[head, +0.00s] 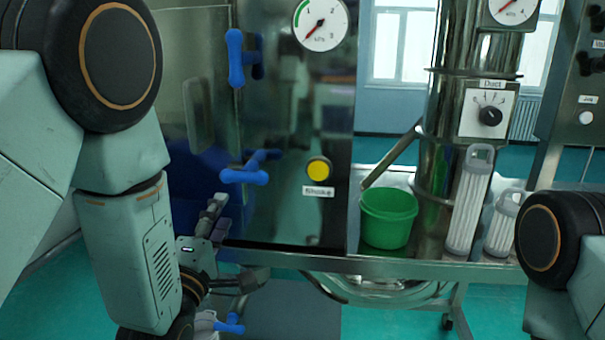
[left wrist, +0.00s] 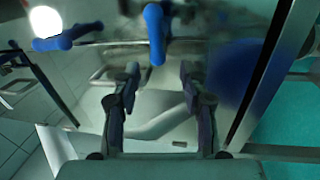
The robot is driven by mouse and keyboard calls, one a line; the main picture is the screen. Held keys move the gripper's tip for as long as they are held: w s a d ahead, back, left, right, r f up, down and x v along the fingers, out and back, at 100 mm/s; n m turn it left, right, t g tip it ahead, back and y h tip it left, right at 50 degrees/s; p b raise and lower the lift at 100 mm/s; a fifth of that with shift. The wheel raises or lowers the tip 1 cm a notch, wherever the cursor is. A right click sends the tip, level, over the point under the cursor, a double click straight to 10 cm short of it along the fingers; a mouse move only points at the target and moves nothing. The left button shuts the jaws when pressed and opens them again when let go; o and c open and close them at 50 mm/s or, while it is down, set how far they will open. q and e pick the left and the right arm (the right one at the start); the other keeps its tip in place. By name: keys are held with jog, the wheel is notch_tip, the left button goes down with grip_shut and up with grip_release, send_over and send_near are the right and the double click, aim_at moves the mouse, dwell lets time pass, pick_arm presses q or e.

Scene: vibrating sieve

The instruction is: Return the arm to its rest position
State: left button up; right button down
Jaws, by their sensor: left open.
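My left gripper (head: 212,217) is at the lower left of the head view, in front of the metal cabinet's lower left corner. In the left wrist view its two fingers (left wrist: 158,90) stand apart with nothing between them. A blue handle (left wrist: 155,32) shows beyond the fingertips in that view, apart from them. In the head view a blue handle (head: 245,174) on the cabinet sits above and right of the gripper. My left arm fills the left side of the head view. Part of my right arm shows at the lower right; its gripper is out of view.
The metal cabinet (head: 285,120) carries a yellow button (head: 318,169) marked Shake and an upper blue handle (head: 237,58). A green bucket (head: 388,218) and white filter cartridges (head: 468,200) stand on the metal bench to the right. Another blue handle (head: 229,326) is low, below the gripper.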

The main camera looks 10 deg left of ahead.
pick_arm(q)
jog(key=s+a+f+m+g+b, duration=0.1)
jog(key=s+f+m+g, duration=0.25)
jog(key=f, duration=0.45)
jog(key=s+f+m+g+b, duration=0.1)
jog(key=s+f+m+g, duration=0.3)
jog(key=f, duration=0.5)
jog(key=s+a+f+m+g+b, duration=0.1)
jog(key=s+f+m+g, duration=0.2)
jog(key=f+m, duration=0.35)
jog(key=s+f+m+g+b, duration=0.2)
jog(key=s+f+g+b, duration=0.3)
jog(key=s+f, duration=1.6)
jog(key=s+g, duration=0.4)
jog(key=shift+s+a+f+m+y+b, duration=0.2)
jog(key=shift+s+f+m+y+b, duration=0.1)
jog(key=shift+g, duration=0.25)
